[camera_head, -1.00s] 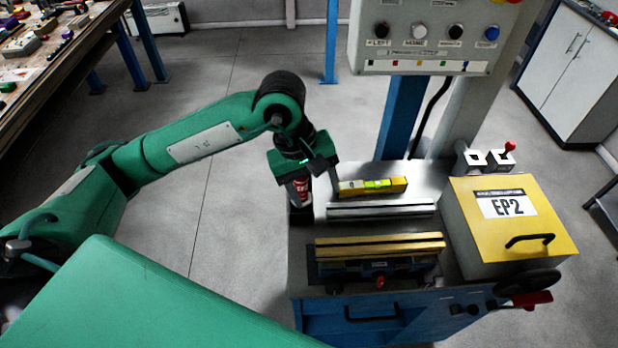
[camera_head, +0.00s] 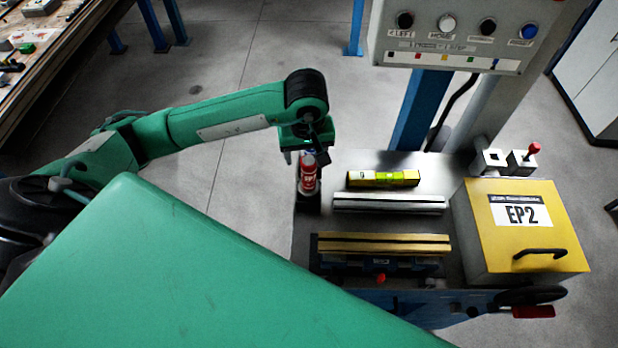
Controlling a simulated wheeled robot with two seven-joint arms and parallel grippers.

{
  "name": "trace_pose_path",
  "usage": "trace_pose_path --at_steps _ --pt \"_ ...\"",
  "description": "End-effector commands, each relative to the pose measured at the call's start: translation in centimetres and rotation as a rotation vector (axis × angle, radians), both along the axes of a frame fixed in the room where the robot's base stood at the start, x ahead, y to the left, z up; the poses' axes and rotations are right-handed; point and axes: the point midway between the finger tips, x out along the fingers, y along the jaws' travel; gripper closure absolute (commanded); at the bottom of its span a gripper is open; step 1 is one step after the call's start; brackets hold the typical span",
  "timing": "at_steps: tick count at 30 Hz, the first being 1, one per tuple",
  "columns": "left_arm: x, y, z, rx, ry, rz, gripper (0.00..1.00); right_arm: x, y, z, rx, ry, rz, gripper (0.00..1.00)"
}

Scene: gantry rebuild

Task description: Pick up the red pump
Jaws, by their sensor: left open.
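The red pump (camera_head: 309,180) is a small red and white cylinder. It stands upright at the left edge of the metal work table, in or on a dark holder (camera_head: 308,204). My left gripper (camera_head: 306,155) points down at the top of the pump, its jaws open. I cannot tell whether the fingers are around the pump's top or just above it. My right gripper does not show.
A yellow level (camera_head: 383,178) and a metal bar (camera_head: 388,204) lie to the right of the pump. A vise with wooden jaws (camera_head: 383,243) is in front. A yellow-lidded EP2 box (camera_head: 500,240) stands at right. A control panel (camera_head: 455,35) hangs behind.

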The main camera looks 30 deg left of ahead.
Motion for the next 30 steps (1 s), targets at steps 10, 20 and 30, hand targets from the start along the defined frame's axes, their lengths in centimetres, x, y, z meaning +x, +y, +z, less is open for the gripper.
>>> trace_pose_path --at_steps 10,20,30 --pt "-0.2 -0.7 -2.0 -0.001 0.005 0.000 0.40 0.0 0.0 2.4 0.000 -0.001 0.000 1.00" --pt "0.0 -0.8 -5.4 0.000 0.000 0.000 0.40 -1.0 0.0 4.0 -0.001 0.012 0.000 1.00" --pt "0.0 -0.8 -5.7 0.000 -0.001 0.000 0.58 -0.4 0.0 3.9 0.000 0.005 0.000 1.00"
